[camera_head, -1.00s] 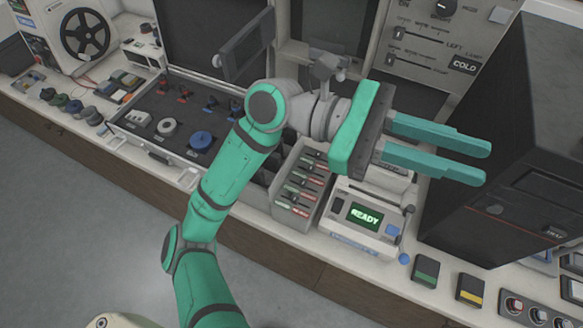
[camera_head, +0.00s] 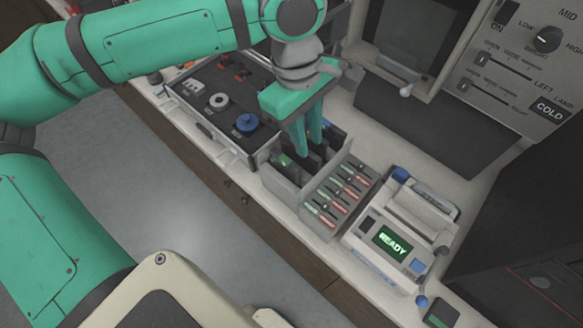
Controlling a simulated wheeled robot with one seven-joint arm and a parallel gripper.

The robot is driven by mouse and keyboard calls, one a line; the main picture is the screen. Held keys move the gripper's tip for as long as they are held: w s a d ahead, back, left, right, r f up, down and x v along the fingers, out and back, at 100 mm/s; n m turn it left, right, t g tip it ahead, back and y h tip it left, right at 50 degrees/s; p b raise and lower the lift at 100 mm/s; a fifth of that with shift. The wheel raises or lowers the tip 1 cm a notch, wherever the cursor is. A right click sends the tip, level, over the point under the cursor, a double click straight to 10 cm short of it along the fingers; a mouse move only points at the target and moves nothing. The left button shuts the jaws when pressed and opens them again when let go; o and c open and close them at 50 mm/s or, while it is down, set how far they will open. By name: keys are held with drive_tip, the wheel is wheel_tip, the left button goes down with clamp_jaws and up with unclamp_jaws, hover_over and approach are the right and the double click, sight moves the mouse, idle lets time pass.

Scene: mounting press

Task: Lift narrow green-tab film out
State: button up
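My gripper (camera_head: 307,140) points down over the grey slotted box (camera_head: 281,187), its two teal fingers side by side with their tips among the dark upright films. A small green tab (camera_head: 286,160) shows at the box's left end, just left of the fingertips. Its film's width is too small to judge, and the fingers and box walls hide much of the slots. I cannot tell whether the fingers hold a film.
Right of the box is a rack (camera_head: 338,194) of green and red tabbed pieces. The mounting press (camera_head: 395,232) reads READY. A control tray (camera_head: 228,108) with a blue knob lies left. A black cabinet (camera_head: 540,235) stands far right.

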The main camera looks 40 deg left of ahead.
sight(285, 158)
drive_tip(key=a, duration=0.2)
drive_tip(key=s+a+y, duration=0.1)
drive_tip(key=shift+s+a+r+g, duration=0.1)
drive_tip(key=shift+a+r+g, duration=0.05)
drive_tip(key=shift+a+g, duration=0.2)
drive_tip(key=shift+s+a+f, duration=0.1)
drive_tip(key=shift+a+f, duration=0.1)
drive_tip(key=shift+a, duration=0.15)
wheel_tip(285, 158, down, 4)
drive_tip(key=shift+f, duration=0.15)
drive_tip(key=shift+d+f, duration=0.15)
drive_tip(key=shift+f, duration=0.35)
drive_tip(key=f, duration=0.5)
drive_tip(key=shift+s, duration=0.25)
clamp_jaws()
